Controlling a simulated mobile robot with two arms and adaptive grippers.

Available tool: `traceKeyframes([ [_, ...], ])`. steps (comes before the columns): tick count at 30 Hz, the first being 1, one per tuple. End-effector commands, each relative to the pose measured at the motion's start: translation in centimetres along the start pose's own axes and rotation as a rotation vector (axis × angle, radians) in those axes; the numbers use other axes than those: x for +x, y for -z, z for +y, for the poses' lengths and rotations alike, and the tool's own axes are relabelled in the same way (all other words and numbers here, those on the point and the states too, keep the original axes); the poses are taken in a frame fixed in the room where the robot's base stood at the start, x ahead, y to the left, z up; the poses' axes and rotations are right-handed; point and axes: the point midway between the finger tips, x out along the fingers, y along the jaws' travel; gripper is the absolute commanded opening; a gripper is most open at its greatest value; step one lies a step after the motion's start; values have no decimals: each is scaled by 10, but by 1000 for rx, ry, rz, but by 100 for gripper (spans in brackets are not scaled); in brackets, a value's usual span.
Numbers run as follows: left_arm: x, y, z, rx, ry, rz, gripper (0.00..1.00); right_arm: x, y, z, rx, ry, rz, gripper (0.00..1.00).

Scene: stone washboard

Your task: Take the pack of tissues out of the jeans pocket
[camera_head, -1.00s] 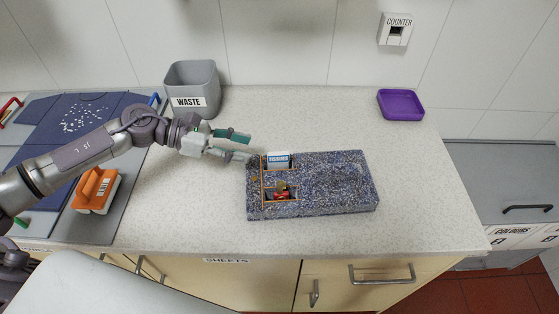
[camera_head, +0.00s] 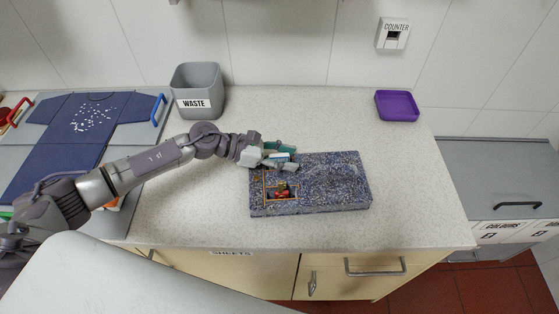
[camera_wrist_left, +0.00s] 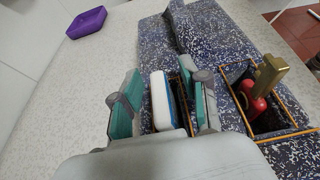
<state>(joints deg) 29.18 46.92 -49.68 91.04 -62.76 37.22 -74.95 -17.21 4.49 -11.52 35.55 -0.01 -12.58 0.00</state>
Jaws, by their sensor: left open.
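The jeans show as a speckled dark-blue, stone-like slab (camera_head: 335,182) with orange-edged pockets; they also show in the left wrist view (camera_wrist_left: 225,45). The white and blue pack of tissues (camera_wrist_left: 159,100) stands in one pocket, its upper part sticking out. In the head view the pack (camera_head: 281,155) is partly hidden by my gripper. My left gripper (camera_head: 288,157) is open over that pocket. In the left wrist view its teal-padded fingers (camera_wrist_left: 163,88) stand one on each side of the pack, with a visible gap on the left. My right gripper is not in view.
A red and brass object (camera_wrist_left: 262,90) sits in the neighbouring pocket, close to one finger. A grey waste bin (camera_head: 196,88) stands behind my left arm. A purple tray (camera_head: 397,106) is at the back right. The counter (camera_head: 410,190) right of the slab is clear.

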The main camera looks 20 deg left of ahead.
Motion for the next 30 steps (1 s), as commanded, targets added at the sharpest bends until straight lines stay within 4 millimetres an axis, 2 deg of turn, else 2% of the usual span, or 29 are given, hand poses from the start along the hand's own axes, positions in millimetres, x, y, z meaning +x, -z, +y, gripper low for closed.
traceKeyframes([
  [2,0,0,0,0,0,0,45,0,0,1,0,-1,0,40],
  [3,0,0,0,0,0,0,41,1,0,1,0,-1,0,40],
  [9,0,0,0,0,0,0,8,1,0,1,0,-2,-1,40],
  [11,0,0,0,0,0,0,0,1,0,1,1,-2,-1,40],
  [23,-1,-1,0,1,0,-1,0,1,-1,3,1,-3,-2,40],
  [30,-9,-20,0,5,-1,-1,0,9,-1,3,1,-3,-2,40],
])
